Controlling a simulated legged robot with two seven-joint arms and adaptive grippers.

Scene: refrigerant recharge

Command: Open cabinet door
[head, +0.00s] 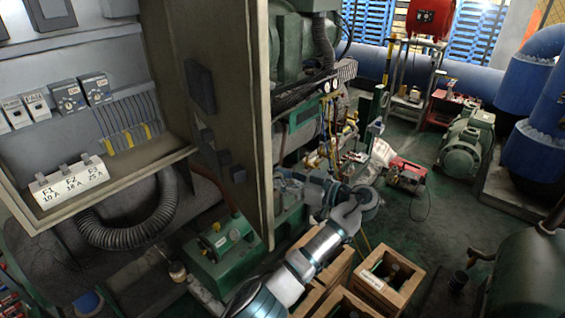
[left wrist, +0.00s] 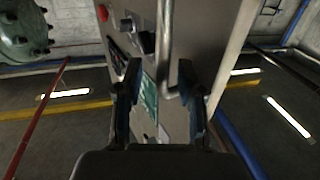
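The cabinet door (head: 228,60) stands swung open in the head view, its inner face toward the cabinet interior. My left arm reaches up past the door's free edge, and my left gripper (head: 288,186) is beside the door's outer side, partly hard to make out against the machinery. In the left wrist view, the door's outer face (left wrist: 205,30) lies ahead, with a vertical metal bar handle (left wrist: 166,45). The fingers of my left gripper (left wrist: 160,105) are spread apart. The handle's lower end shows between them, and nothing appears gripped. My right gripper is not in view.
The open cabinet (head: 75,60) holds breakers and a fuse block (head: 68,183). A green pump unit (head: 222,250) sits below the door. Wooden crates (head: 392,280) stand right of my arm. Open green floor (head: 440,225) lies further right.

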